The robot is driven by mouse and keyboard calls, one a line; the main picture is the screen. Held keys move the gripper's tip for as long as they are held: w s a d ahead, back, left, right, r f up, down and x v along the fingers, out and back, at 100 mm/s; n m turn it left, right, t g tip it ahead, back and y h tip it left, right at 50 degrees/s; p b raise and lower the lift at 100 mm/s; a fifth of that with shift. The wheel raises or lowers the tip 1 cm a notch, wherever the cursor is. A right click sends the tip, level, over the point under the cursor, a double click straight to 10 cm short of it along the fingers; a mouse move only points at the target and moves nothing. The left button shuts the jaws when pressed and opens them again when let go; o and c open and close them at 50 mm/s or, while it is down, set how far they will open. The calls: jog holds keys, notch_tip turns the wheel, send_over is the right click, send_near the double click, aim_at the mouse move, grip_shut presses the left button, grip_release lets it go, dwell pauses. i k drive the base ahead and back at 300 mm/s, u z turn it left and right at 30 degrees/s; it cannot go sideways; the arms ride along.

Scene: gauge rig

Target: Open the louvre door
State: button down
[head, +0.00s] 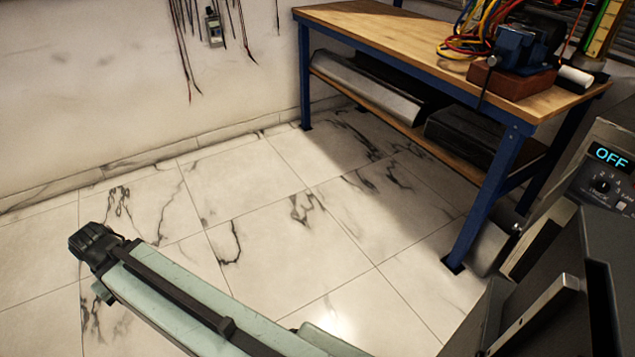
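No louvre door can be made out for certain in the head view. A dark panel with a bare metal strip (535,312) fills the lower right corner, close to the camera and cut off by the frame. I cannot tell whether it is part of a door. My pale green arm link runs from the bottom middle up to a black joint-like end at the left, above the floor. I cannot make out any gripper fingers, so my gripper's opening is not shown.
A wooden-topped workbench (375,27) with blue legs stands at the upper right, bearing cables and a blue vice (525,45). A grey unit (598,180) at the right edge reads "OFF" above a dial. The marble-tiled floor (255,185) between wall and bench is clear.

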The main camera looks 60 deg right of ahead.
aim_at(549, 200)
jog(key=k, duration=0.4)
jog(key=z, duration=1.7)
jog(key=k, duration=0.6)
jog(key=u, duration=0.1)
